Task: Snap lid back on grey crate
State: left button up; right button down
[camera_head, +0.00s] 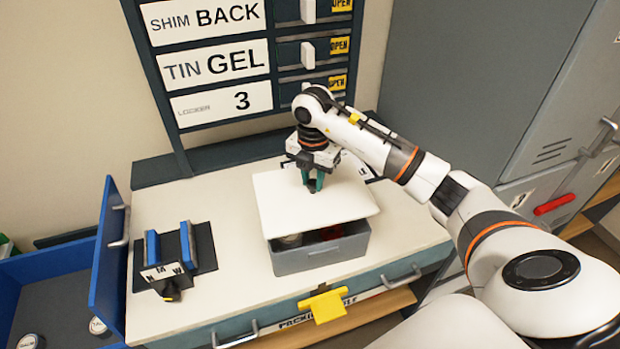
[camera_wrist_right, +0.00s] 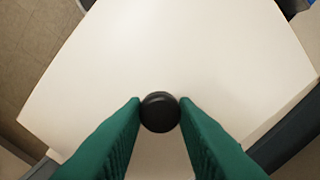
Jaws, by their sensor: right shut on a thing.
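The white lid (camera_head: 335,199) is over the grey crate (camera_head: 322,253) on the table. The lid sits tilted, its front edge raised off the crate rim, so a dark gap shows at the front with some contents inside. My right gripper (camera_head: 313,184) is at the lid's middle, shut on its knob. In the right wrist view the green fingers hold the round black knob (camera_wrist_right: 160,112) between their tips, with the white lid (camera_wrist_right: 165,50) spread beneath. The back rim of the crate is hidden by the lid. My left gripper is not in view.
The white table (camera_head: 215,290) has free room left of the crate. A dark fixture with blue pads (camera_head: 170,255) stands at the left. A blue bin (camera_head: 50,285) is beyond the table's left edge. A labelled rack (camera_head: 215,60) stands behind, and grey lockers (camera_head: 540,120) are at the right.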

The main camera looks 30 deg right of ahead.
aim_at(313, 192)
jog(key=shift+d+f, duration=0.15)
jog(key=shift+f, duration=0.2)
jog(key=shift+s+d+f+b, duration=0.1)
jog(key=shift+f+b, duration=0.25)
jog(key=shift+b, duration=0.1)
jog(key=f+b, duration=0.2)
jog(key=f, duration=0.1)
jog(key=shift+a+f, duration=0.1)
jog(key=shift+a, duration=0.1)
jog(key=shift+d+f+b, duration=0.1)
jog(key=shift+f+b, duration=0.6)
jog(key=shift+f, duration=0.1)
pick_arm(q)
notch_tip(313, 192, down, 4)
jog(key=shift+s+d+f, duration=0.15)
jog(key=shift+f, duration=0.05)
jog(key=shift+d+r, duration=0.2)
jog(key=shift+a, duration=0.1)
pick_arm(e)
jog(key=shift+f, duration=0.15)
dwell(0.5)
jog(key=c, duration=0.6)
grip_release()
